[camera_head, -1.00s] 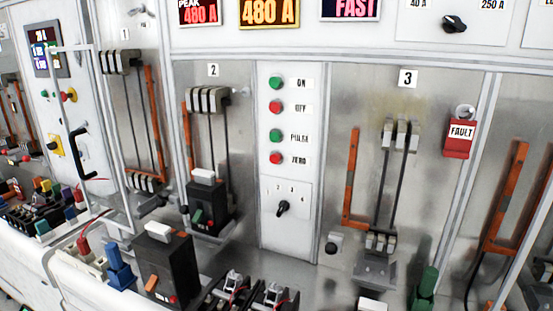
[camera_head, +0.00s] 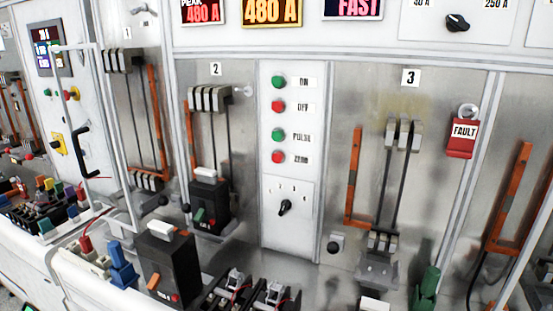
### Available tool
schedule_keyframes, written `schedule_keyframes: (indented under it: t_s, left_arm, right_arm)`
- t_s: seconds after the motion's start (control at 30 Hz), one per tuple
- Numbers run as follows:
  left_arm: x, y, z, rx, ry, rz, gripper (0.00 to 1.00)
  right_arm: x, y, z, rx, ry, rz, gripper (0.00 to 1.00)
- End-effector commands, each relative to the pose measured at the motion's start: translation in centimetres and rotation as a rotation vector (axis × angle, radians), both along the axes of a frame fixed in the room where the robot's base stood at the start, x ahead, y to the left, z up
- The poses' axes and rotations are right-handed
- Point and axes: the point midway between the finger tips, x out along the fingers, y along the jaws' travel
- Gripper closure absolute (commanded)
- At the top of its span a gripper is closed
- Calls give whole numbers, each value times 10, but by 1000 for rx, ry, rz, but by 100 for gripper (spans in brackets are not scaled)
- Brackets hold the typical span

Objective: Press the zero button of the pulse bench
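The zero button (camera_head: 278,157) is the red, lowest button in the column on the white control panel of the pulse bench, between bays 2 and 3. Its label beside it reads ZERO. Above it are the green PULSE button (camera_head: 278,135), the red OFF button (camera_head: 278,107) and the green ON button (camera_head: 278,82). A black rotary selector (camera_head: 285,207) sits below them. The displays above show PEAK 480 A (camera_head: 203,11), 480 A (camera_head: 271,12) and FAST (camera_head: 358,8). Neither of my grippers shows in the head view.
A black breaker (camera_head: 209,203) stands in bay 2. Another black breaker (camera_head: 166,262) stands on the bench in front. Bay 3 holds clamps and a red FAULT tag (camera_head: 461,138). A black door handle (camera_head: 83,153) sticks out at the left. The space before the button panel looks clear.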

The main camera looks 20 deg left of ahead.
Motion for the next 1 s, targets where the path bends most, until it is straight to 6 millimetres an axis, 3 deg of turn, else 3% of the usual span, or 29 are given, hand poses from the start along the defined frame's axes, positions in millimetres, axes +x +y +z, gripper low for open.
schedule_keyframes:
  t_s: [0.03,0.17,1.0]
  left_arm:
    - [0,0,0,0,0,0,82]
    - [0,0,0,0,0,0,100]
    - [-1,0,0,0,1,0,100]
  right_arm:
    - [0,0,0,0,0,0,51]
    - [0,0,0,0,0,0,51]
    - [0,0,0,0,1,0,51]
